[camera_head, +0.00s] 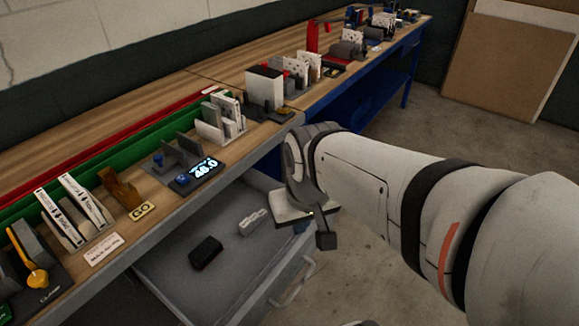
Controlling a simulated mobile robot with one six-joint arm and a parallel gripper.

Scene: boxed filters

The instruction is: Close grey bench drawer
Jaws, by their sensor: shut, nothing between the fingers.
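The grey bench drawer (172,270) is pulled out below the bench's front edge. A black object (206,252) and a small light block (252,221) lie inside it. Its front panel (290,272) carries a pale bar handle (294,282) on the outside. My gripper (326,240) is shut and empty. In the picture it overlaps the far right end of the drawer front; I cannot tell whether it touches it. My white arm comes in from the right and hides part of the floor and the drawer's far corner.
The wooden bench top (176,81) holds boxed filters (85,203), a green rail (112,158), a lit display (197,172) and a GO plate (142,210). Blue bench legs (408,88) stand farther back. Brown boards (505,65) lean at the wall. Concrete floor (440,125) is clear behind my arm.

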